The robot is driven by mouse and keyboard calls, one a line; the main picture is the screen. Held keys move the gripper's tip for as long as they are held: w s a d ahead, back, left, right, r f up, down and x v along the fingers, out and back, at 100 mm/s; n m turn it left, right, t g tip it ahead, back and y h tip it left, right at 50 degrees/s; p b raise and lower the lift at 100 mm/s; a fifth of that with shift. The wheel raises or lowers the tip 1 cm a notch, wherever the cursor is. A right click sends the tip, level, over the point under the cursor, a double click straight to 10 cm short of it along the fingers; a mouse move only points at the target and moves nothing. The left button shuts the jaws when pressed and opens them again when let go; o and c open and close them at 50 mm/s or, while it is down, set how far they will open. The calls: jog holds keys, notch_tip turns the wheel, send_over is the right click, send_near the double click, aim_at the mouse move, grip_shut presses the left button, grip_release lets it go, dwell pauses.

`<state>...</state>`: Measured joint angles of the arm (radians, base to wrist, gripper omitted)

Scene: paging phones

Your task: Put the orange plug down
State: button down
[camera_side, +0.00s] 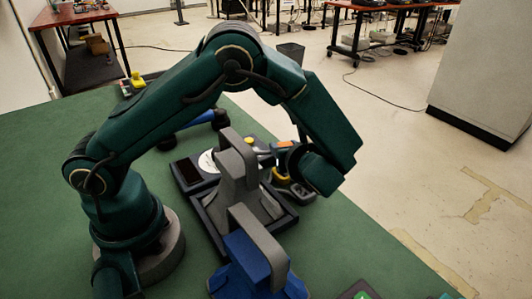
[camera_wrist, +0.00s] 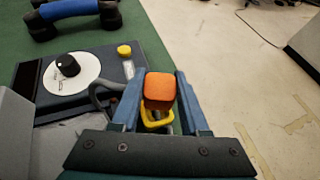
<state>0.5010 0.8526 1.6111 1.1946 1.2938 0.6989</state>
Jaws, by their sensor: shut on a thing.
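The orange plug (camera_wrist: 160,88) is between the two blue fingers of my gripper (camera_wrist: 161,80) in the wrist view. My gripper is shut on it. In the side view the plug shows as a small orange patch (camera_side: 284,145) at the gripper's tip, partly hidden by the gripper and arm. A yellow loop (camera_wrist: 157,124) lies just below the plug in the wrist view. I cannot tell whether the two touch. A dark cable (camera_wrist: 103,98) curves beside the left finger.
A dark phone base with a white dial (camera_wrist: 72,73) and a yellow button (camera_wrist: 124,50) stands left of my gripper. A grey handset (camera_side: 240,160) rises close beside it. A blue phone (camera_side: 246,262) stands nearer the camera. A blue-gripped handset (camera_wrist: 72,10) lies on the green table (camera_side: 60,180).

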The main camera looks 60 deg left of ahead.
jog(key=shift+f, duration=1.65)
jog(key=shift+f, duration=0.15)
jog(key=shift+f, duration=0.1)
jog(key=shift+c, duration=2.1)
grip_release()
jog(key=shift+r, duration=0.25)
jog(key=v, duration=1.2)
